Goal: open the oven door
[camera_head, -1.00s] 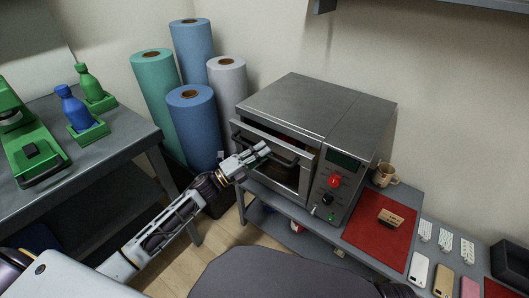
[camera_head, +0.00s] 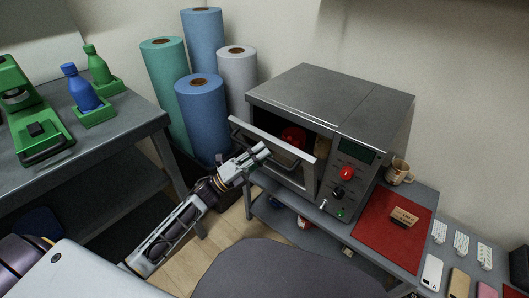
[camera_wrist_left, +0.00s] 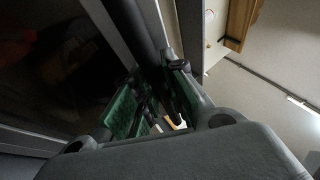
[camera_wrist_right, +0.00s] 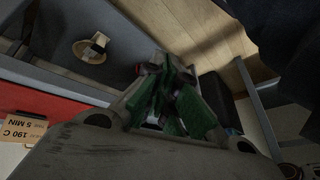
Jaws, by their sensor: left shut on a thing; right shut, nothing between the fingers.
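The grey oven (camera_head: 330,92) stands on the low bench by the wall. Its framed door (camera_head: 308,177) is partly open, its top edge tilted out from the body, with a gap showing the dark inside. My left gripper (camera_head: 258,158) is at the front of the door and shut on the dark handle bar. In the left wrist view the handle (camera_wrist_left: 128,25) runs between the green-padded fingers (camera_wrist_left: 155,95), beside the dark door glass. My right gripper (camera_wrist_right: 172,95) is shut and empty in the right wrist view, away from the oven door.
A red item (camera_head: 293,137) shows inside the oven. Red, black and green controls are on its right panel. A red mat (camera_head: 380,242) with a small sign (camera_head: 403,217) and a mug (camera_head: 400,171) are to the right. Paper rolls (camera_head: 202,115) stand close on the left.

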